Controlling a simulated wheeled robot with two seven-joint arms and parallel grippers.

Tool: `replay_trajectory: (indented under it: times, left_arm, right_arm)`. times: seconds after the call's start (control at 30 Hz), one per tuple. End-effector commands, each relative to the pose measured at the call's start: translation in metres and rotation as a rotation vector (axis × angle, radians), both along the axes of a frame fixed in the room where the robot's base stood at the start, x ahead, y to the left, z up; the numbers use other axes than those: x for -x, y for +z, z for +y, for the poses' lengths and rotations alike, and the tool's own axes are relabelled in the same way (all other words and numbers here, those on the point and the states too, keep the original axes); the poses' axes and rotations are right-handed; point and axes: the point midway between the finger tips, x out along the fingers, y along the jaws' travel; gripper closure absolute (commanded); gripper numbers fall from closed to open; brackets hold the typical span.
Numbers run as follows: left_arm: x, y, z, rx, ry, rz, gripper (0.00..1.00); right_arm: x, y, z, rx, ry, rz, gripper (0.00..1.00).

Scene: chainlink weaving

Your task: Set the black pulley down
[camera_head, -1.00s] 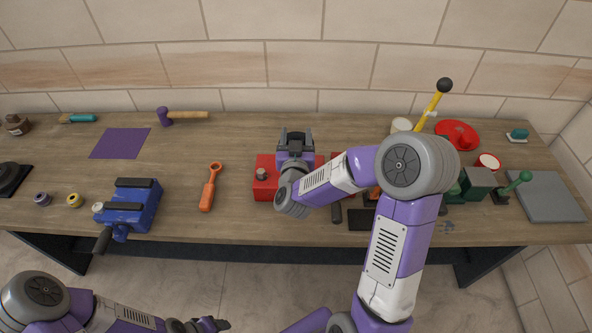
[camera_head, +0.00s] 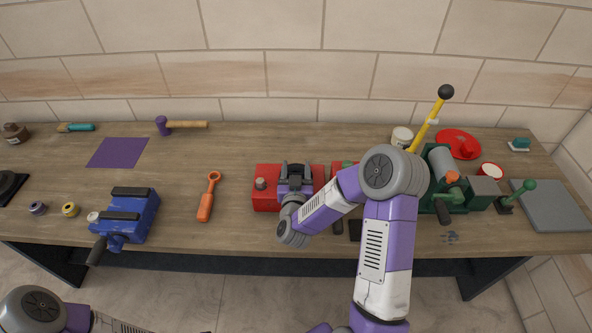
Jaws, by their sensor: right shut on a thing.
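My right gripper (camera_head: 295,172) is over the red box (camera_head: 266,188) near the middle of the table, with its dark fingers pointing away from me. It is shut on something. I cannot make out the black pulley, which is likely hidden between the fingers and behind the hand. Whether the held thing touches the box cannot be told. My left arm shows only at the lower left, and its gripper is outside the view.
An orange-handled tool (camera_head: 206,200) and a blue vise (camera_head: 128,217) lie to the left. A green machine (camera_head: 446,165) with a yellow lever (camera_head: 425,132) stands to the right. Bare table lies behind the red box.

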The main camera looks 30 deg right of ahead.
Motion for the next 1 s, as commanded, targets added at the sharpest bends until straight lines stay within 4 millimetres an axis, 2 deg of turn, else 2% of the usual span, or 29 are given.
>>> replay_trajectory:
  times: [0.27,0.3,0.43,0.7,0.87,1.0]
  left_arm:
    - [0.000,-0.006,0.000,0.000,0.000,0.000,0.41]
    - [0.000,-0.005,0.000,0.000,0.000,0.000,0.41]
    - [0.000,-0.004,0.000,0.000,0.000,0.000,0.41]
    - [0.000,-0.004,0.000,0.000,0.000,0.000,0.41]
    - [0.000,0.005,0.000,0.000,0.000,0.000,0.41]
    - [0.000,0.000,0.000,0.000,0.000,0.000,0.41]
  right_arm:
    - [0.000,-0.004,0.000,0.002,0.000,-0.003,0.88]
    - [0.000,-0.003,0.000,0.000,0.000,0.001,0.37]
    - [0.000,-0.003,0.000,0.000,0.000,0.001,0.17]
    - [0.000,-0.003,0.000,0.000,0.000,0.001,0.17]
    - [0.000,-0.002,0.000,-0.002,0.000,0.003,0.17]
    - [0.021,-0.004,0.015,0.002,0.006,0.004,0.17]
